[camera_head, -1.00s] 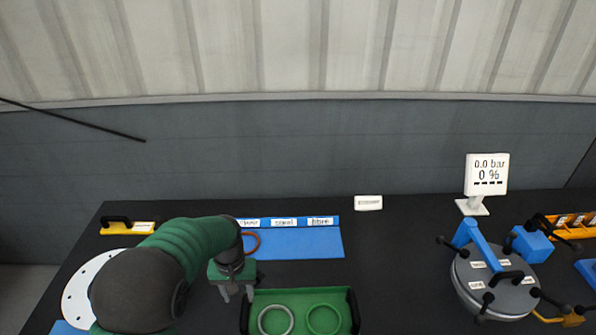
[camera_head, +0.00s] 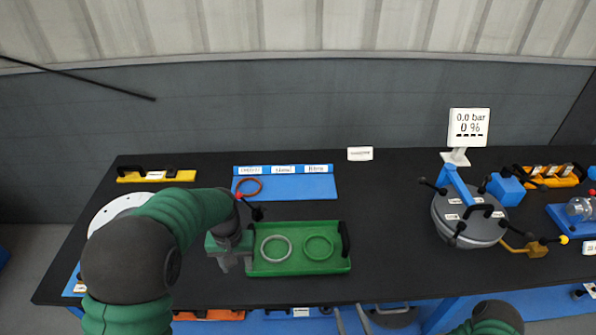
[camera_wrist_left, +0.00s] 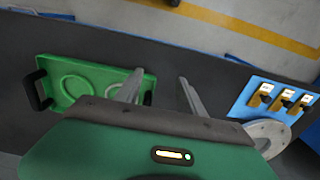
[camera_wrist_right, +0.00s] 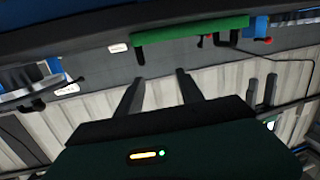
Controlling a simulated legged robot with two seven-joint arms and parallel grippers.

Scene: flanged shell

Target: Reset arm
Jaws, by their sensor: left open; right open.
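My left gripper (camera_head: 233,262) is open and empty at the left end of the green tray (camera_head: 335,264), above the black table. In the left wrist view its two fingers (camera_wrist_left: 157,92) stand apart, with the tray (camera_wrist_left: 112,72) behind them to the left. My right gripper is outside the head view, where only part of my right arm shows at the bottom right. In the right wrist view its fingers (camera_wrist_right: 157,88) are apart with nothing between them, and a green tray edge (camera_wrist_right: 190,36) shows above.
The tray holds a grey ring (camera_head: 276,249) and a green ring (camera_head: 318,248). A grey lidded vessel (camera_head: 468,222) and a display (camera_head: 468,128) stand right. The table between tray and vessel is clear.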

